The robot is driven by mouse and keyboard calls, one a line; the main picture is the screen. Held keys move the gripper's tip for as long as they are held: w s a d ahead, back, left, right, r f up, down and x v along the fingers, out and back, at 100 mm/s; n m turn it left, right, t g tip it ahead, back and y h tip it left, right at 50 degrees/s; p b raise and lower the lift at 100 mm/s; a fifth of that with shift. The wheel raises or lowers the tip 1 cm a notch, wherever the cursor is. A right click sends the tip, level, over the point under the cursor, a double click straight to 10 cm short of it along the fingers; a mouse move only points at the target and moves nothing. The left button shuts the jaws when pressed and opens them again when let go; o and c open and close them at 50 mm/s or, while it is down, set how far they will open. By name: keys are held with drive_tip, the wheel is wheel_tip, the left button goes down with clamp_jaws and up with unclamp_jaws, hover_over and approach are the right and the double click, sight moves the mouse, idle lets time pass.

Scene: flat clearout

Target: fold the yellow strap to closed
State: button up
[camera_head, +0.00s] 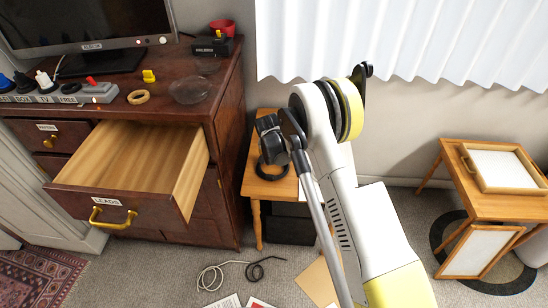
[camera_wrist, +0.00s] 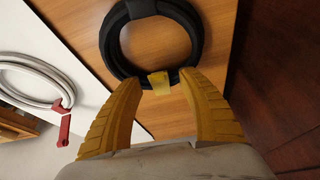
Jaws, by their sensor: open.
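The yellow strap (camera_wrist: 159,83) is a short tab on the near side of a coiled black cable (camera_wrist: 196,42). A wide black band wraps the coil's far side. The strap sits between the fingertips of my gripper (camera_wrist: 158,78). Its fingers are apart, one on each side of the strap, and grip nothing; whether they touch the coil I cannot tell. In the head view the black coil (camera_head: 273,178) lies on a small wooden side table (camera_head: 284,188), below my gripper. The strap is hidden in that view.
The open drawer (camera_head: 130,165) of a dark wooden cabinet juts out left of the side table. A pale coil (camera_wrist: 40,68) with a red tab (camera_wrist: 65,125) shows in the wrist view. Loose cables (camera_head: 210,275) lie on the carpet. A wooden table (camera_head: 490,210) stands at right.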

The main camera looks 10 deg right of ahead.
clamp_jaws()
drive_tip(key=shift+s+a+f+t+h, duration=0.15)
drive_tip(key=shift+f+t+h, duration=0.15)
drive_tip(key=shift+t, duration=0.35)
drive_tip(key=shift+s+d+f+t+h, duration=0.1)
drive_tip(key=shift+f+t+h, duration=0.15)
drive_tip(key=shift+t, duration=0.4)
unclamp_jaws()
